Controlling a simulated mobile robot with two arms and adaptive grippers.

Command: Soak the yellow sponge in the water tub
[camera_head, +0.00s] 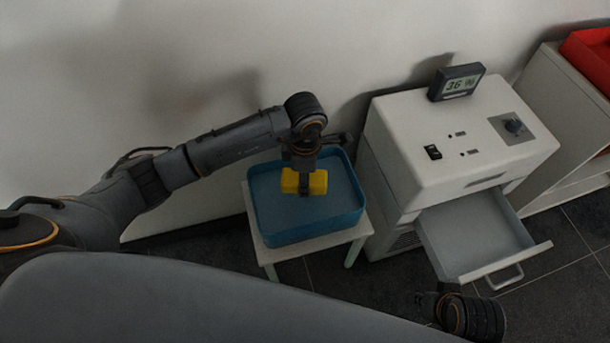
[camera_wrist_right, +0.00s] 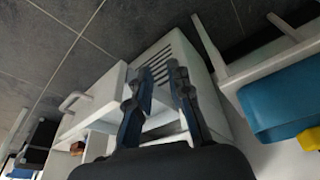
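The yellow sponge (camera_head: 319,182) is in the head view, inside the outline of the blue water tub (camera_head: 262,221). My left gripper (camera_head: 304,190) points down into the tub area with its dark fingers around the middle of the sponge, hiding part of it. The sponge shows on both sides of the fingers. I cannot tell whether it touches the water. In the right wrist view, the sponge (camera_wrist_right: 309,137) and tub (camera_wrist_right: 283,100) show at the right edge. My right gripper (camera_wrist_right: 162,82) is open and empty, with a clear gap between its fingers.
The tub stands on a small white stool (camera_head: 281,256). Right of it is a white cabinet unit (camera_head: 405,130) with a pulled-out drawer (camera_head: 468,228) and a digital display (camera_head: 457,83) on top. A red tray (camera_head: 590,58) sits far right. A wall is behind.

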